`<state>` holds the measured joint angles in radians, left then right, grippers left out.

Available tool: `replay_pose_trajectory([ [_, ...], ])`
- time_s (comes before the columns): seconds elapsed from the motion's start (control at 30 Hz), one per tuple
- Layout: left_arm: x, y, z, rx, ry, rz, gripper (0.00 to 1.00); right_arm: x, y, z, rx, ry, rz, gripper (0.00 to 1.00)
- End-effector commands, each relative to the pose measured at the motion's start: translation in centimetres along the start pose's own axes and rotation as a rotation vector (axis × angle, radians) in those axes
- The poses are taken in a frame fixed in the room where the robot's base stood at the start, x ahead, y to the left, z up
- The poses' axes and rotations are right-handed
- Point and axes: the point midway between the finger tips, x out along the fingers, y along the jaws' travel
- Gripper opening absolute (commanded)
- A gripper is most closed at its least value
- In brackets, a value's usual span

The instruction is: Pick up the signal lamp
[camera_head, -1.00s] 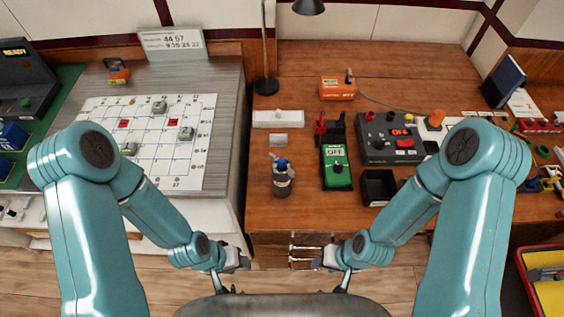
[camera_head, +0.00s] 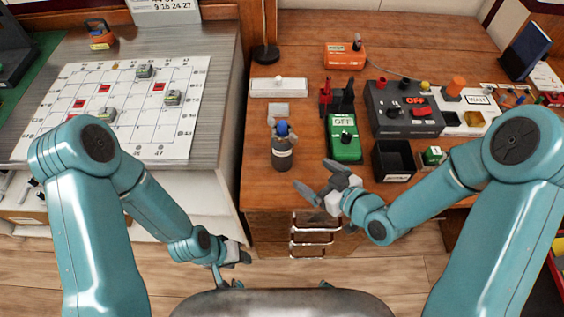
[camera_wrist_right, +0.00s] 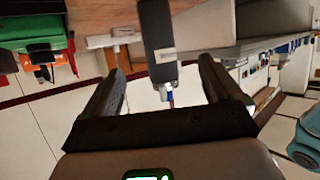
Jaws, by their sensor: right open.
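An orange, lamp-like cylinder (camera_head: 454,86) stands on the panel marked WAIT at the right. A dark grey cylinder with a blue top (camera_head: 282,151) stands upright at the bench's left front. I cannot tell for certain which is the signal lamp. My right gripper (camera_head: 320,180) is open and empty, to the right of the grey cylinder and nearer me. In the right wrist view the same grey cylinder (camera_wrist_right: 159,40) appears upside down beyond the open fingers (camera_wrist_right: 163,74), apparently not gripped. My left gripper (camera_head: 238,255) hangs low in front of the left cabinet; its jaws are unclear.
A green OFF box (camera_head: 345,147), a black open bin (camera_head: 393,161) and a dark OFF control box (camera_head: 405,108) stand right of the grey cylinder. A white switch strip (camera_head: 279,87) lies behind it. Drawer handles (camera_head: 316,222) stick out below the bench.

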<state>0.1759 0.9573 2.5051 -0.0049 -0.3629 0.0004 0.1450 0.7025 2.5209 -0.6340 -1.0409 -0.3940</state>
Motion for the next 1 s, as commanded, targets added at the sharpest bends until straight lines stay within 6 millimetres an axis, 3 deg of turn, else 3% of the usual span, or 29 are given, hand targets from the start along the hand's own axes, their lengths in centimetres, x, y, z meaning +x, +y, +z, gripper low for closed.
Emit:
replay_pose_trajectory([
  [0.03,1.9,-0.7,0.0,0.0,0.0,0.0,0.43,0.7,0.0,0.8,-0.006,0.003,0.0,0.92],
  [0.37,6.4,-2.3,-0.1,0.0,0.0,0.0,0.43,1.6,-0.3,0.6,0.005,0.007,0.005,0.92],
  [0.43,5.3,-1.9,-0.1,0.0,0.0,0.0,0.43,2.8,-0.3,-0.1,0.008,0.002,0.0,0.92],
  [0.7,4.9,-1.8,-0.1,0.0,0.0,0.0,0.43,8.0,-0.3,-0.1,0.009,0.002,0.002,0.92],
  [1.0,4.4,-1.6,-0.1,0.0,0.0,0.0,0.43,10.9,-0.1,0.1,0.009,0.002,0.003,0.92],
])
